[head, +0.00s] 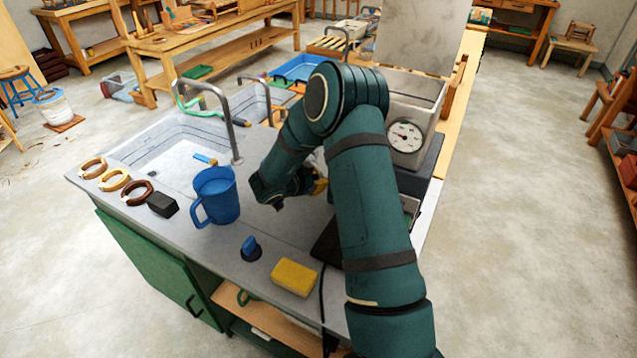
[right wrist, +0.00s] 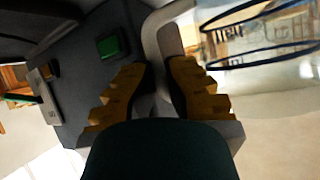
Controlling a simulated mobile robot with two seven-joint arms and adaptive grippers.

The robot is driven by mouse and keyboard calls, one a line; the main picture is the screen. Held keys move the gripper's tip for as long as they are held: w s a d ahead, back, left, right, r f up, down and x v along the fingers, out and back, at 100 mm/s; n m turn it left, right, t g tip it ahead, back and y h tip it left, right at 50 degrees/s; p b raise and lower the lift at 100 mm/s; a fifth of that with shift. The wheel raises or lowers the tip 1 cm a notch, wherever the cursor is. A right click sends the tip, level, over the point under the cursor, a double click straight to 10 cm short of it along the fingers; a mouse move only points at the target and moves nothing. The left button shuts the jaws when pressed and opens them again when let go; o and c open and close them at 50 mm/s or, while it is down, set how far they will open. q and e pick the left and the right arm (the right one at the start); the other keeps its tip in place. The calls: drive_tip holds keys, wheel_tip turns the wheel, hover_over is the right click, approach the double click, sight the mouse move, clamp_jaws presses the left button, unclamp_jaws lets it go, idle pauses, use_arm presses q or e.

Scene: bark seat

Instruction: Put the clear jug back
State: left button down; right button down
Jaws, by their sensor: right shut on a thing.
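My right gripper (head: 298,188) is low over the grey counter (head: 215,255), right of the blue jug (head: 218,192). In the right wrist view its yellow-padded fingers (right wrist: 162,92) are shut on the pale handle of the clear jug (right wrist: 258,45). The jug is see-through with dark bands, at the upper right of that view. In the head view my arm hides the clear jug, and I cannot tell whether it touches the counter. My left gripper is not in view.
A yellow sponge (head: 295,277), a blue-topped knob (head: 250,248), a black block (head: 162,204) and several rings (head: 137,193) are on the counter. A sink (head: 180,150) with a tap (head: 225,115) lies behind. A dial appliance (head: 405,136) stands right. A green switch (right wrist: 109,46) shows on a dark surface.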

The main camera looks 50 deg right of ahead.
drive_tip(key=c, duration=1.1)
unclamp_jaws()
drive_tip(key=shift+s+d+f, duration=0.1)
drive_tip(key=shift+s, duration=0.1)
drive_tip(key=shift+c, duration=0.2)
drive_tip(key=p+v, duration=0.1)
drive_tip(key=v, duration=1.1)
